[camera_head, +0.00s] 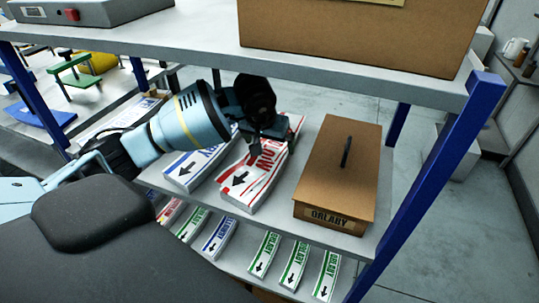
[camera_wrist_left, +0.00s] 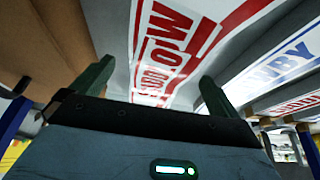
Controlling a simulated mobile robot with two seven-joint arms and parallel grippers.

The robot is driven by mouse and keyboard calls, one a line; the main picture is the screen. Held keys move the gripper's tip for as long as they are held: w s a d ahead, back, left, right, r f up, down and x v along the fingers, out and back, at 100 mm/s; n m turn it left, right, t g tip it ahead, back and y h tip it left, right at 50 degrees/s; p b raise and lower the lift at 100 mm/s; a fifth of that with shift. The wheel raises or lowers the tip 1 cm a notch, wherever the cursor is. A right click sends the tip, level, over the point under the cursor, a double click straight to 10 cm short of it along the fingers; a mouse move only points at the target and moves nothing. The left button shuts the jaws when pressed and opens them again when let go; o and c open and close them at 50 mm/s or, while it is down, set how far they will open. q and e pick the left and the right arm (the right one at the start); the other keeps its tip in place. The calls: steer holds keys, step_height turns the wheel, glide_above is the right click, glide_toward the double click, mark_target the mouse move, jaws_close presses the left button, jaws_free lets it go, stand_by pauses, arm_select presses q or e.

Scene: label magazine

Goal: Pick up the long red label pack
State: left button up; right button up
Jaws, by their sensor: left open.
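The long red label pack (camera_head: 238,188) lies on the middle shelf, white with red lettering and a black arrow at its near end. It also shows in the left wrist view (camera_wrist_left: 180,45). My left gripper (camera_head: 272,143) reaches in from the left over the pack's far part and hides some of it. In the left wrist view its two dark green fingers (camera_wrist_left: 155,85) stand apart, one toward each side of the pack. The gripper is open. I cannot tell whether the fingers touch the pack. My right gripper is not in view.
A blue-lettered pack (camera_head: 190,170) lies just left of the red one. A brown lidded box (camera_head: 335,180) stands to its right. The upper shelf (camera_head: 290,72) with a large carton (camera_head: 350,30) is above. A blue post (camera_head: 440,180) bounds the right. Smaller packs (camera_head: 263,253) sit below.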

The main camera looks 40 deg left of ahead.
mark_target(271, 152)
arm_select(q)
steer(key=shift+f, duration=0.35)
steer(key=x, duration=0.4)
steer(key=shift+w+a+f, duration=0.1)
steer(key=shift+w+a, duration=0.1)
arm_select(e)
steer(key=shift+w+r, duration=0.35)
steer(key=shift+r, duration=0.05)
arm_select(q)
steer(key=c, duration=1.1)
steer(key=shift+c, duration=0.5)
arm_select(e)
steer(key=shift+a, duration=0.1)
